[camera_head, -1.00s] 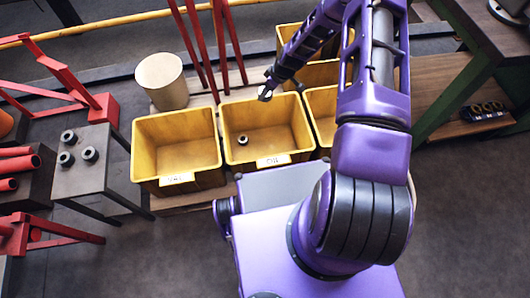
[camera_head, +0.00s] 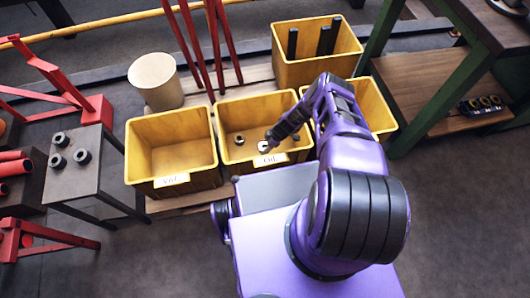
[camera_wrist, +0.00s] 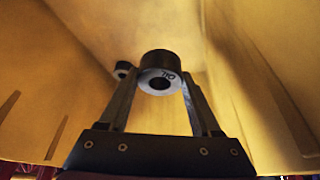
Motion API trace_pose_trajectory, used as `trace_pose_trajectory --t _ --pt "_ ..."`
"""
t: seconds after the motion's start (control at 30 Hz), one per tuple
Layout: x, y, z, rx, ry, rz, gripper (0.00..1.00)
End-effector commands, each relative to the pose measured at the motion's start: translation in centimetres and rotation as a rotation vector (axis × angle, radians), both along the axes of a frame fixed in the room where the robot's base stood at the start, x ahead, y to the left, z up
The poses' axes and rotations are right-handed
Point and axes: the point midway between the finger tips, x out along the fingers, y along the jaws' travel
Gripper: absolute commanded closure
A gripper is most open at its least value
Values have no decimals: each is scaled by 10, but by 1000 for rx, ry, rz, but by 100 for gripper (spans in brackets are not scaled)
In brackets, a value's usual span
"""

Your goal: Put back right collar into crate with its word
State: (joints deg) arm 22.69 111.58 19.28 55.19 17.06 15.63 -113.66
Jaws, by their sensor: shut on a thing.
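My gripper (camera_head: 268,141) reaches down into the middle yellow crate (camera_head: 233,172), whose front label reads "OIL". In the wrist view my gripper (camera_wrist: 160,86) is shut on a dark collar (camera_wrist: 160,57) with a pale end face. The face bears a word that looks like "OIL", upside down in that view. I cannot tell whether the held collar touches the floor.
An empty yellow crate (camera_head: 137,150) with a partly legible label stands to the left. Another yellow crate (camera_head: 384,110) is at right, partly behind my arm. A crate with dark bars (camera_head: 290,72) stands behind. Several collars sit on a small table (camera_head: 87,185) at far left.

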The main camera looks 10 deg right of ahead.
Motion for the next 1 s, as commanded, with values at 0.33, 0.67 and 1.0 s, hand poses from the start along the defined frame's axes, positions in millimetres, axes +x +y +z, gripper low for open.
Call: trace_pose_trajectory --t 0.33,0.67,1.0 --pt "0 0 -46 -1 -1 1 100" --pt "1 0 -54 1 -1 0 100" --pt "0 0 -54 0 0 0 6"
